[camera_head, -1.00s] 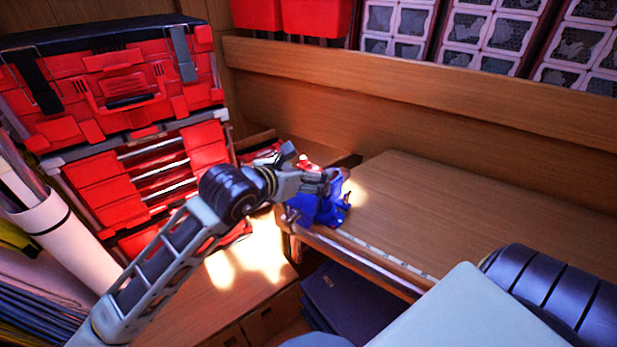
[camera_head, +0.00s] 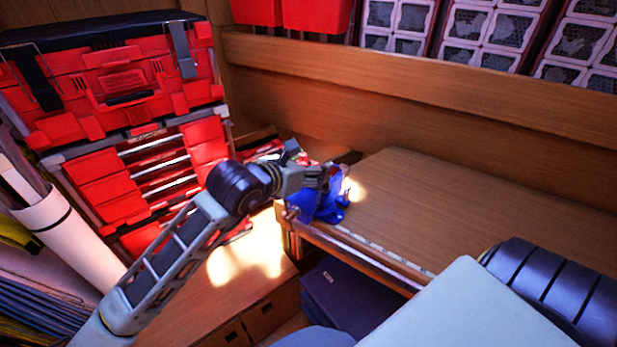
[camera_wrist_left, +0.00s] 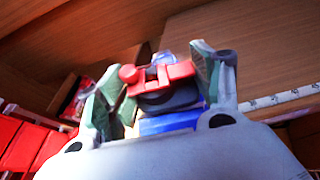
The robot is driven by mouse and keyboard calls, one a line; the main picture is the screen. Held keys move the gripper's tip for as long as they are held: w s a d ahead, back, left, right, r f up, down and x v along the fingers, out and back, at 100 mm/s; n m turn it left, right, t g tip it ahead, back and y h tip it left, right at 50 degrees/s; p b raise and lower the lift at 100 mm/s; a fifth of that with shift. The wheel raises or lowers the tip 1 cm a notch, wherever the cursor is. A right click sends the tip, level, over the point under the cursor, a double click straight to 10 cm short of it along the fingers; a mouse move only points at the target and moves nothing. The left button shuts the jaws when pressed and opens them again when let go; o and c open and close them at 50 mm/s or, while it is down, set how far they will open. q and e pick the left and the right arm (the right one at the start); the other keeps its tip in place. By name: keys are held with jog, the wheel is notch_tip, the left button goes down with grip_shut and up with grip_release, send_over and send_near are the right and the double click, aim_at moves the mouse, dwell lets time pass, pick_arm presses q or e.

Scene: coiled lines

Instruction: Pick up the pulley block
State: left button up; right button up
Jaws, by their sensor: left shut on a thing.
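The pulley block (camera_wrist_left: 160,82), red with a dark rounded part, sits between the two fingers of my left gripper (camera_wrist_left: 155,88) in the left wrist view. The gripper is shut on it. In the head view my left gripper (camera_head: 328,178) is at the near left corner of the wooden bench, just above a blue object (camera_head: 318,207) that looks like a vise. The fingers mostly hide the block there. I cannot tell whether the block touches the blue object under it. My right gripper is out of view.
The wooden bench top (camera_head: 470,215) is clear to the right. A red tool chest (camera_head: 110,90) stands at the left. A white roll (camera_head: 70,230) leans at the far left. A dark blue folded item (camera_head: 345,295) lies below the bench edge.

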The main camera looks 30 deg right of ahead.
pick_arm(q)
jog(key=c, duration=0.4)
jog(key=shift+r, duration=0.2)
jog(key=shift+r, duration=0.5)
notch_tip(320, 180, up, 7)
jog(key=shift+f+b, duration=0.1)
jog(key=shift+b, duration=1)
jog(key=shift+r, duration=0.95)
